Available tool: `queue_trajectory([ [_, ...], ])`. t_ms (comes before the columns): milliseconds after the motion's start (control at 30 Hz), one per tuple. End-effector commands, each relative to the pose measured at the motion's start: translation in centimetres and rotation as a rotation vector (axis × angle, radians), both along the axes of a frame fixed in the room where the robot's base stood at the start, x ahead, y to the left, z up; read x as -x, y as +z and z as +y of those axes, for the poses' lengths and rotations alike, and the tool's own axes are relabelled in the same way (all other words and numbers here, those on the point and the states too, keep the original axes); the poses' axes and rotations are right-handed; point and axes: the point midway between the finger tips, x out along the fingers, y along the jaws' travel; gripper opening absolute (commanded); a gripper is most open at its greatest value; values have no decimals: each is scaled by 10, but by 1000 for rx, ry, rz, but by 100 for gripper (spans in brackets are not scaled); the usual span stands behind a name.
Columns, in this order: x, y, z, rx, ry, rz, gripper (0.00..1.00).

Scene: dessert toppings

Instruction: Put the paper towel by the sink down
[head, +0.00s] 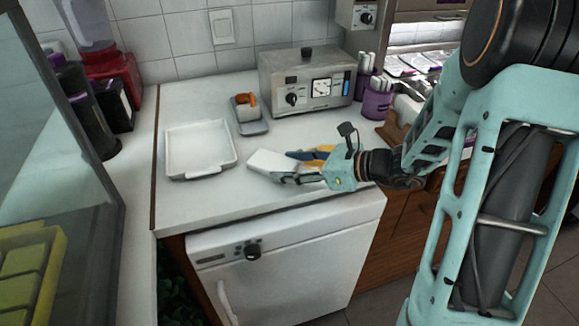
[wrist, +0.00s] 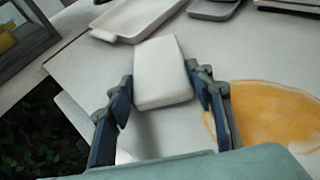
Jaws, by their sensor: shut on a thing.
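The paper towel is a white, flat block (head: 272,162) just above or on the white counter, left of the wrist in the head view. It also shows in the wrist view (wrist: 162,70), between the two dark blue fingers. My gripper (head: 288,168) is shut on it from both sides. In the wrist view the gripper (wrist: 158,86) holds it near the fingertips, with its far end sticking out. I cannot tell whether its underside touches the counter. No sink is clearly in view.
A white tray (head: 200,165) lies to the left and a grey dish with a cup (head: 247,112) behind. A metal appliance (head: 305,83) and purple holders (head: 376,103) stand at the back. An orange flat thing (wrist: 268,115) lies right of the gripper. The counter's front left is clear.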

Motion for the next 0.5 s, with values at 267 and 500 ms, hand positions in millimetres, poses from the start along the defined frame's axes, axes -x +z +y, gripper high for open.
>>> queue_trajectory([
  [267, 0, -3, 0, 0, 0, 0, 66],
  [500, 0, -2, 0, 0, 0, 0, 66],
])
